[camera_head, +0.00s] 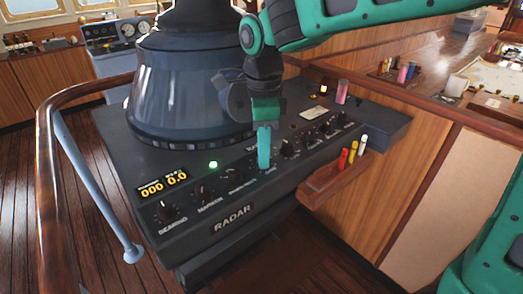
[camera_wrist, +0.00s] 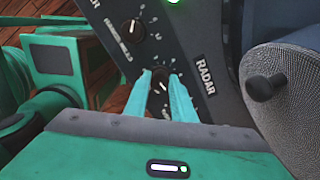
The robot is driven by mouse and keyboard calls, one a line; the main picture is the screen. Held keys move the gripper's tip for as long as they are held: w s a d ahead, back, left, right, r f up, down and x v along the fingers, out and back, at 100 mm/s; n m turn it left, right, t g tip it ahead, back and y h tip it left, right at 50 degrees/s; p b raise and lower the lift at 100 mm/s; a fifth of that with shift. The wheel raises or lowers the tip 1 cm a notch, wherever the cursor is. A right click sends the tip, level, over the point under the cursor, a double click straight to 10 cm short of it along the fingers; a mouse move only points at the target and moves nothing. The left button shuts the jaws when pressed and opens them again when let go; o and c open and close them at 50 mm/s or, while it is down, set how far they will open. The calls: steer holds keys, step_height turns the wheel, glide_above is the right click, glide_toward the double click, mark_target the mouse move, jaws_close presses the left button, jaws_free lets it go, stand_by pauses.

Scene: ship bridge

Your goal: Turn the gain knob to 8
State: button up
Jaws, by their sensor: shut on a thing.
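The gain knob (camera_wrist: 161,84) is a small black knob with a white pointer line, on the dark radar console (camera_head: 140,205). In the wrist view, my gripper's two teal fingers (camera_wrist: 161,76) stand on either side of it and are shut on it. In the head view, my gripper (camera_head: 264,160) points down at the knob row, and its fingers hide the knob. Part of a label shows just below the fingers. Scale marks surround the knob, but the fingers cover some, and the number at the pointer is too small to read.
The neighbouring knob (camera_head: 233,176) sits close to the left of my fingers; more knobs (camera_head: 288,147) follow on the right. The large dark radar hood (camera_head: 190,85) rises behind. A wooden pen holder (camera_head: 325,185) juts out at the front right. A wooden rail (camera_head: 45,180) curves at the left.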

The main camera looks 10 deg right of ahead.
steer(key=o, duration=1.1)
steer(key=shift+c, duration=0.2)
steer(key=shift+r, duration=0.1)
step_height(320, 180, up, 11)
steer(key=shift+f, duration=0.2)
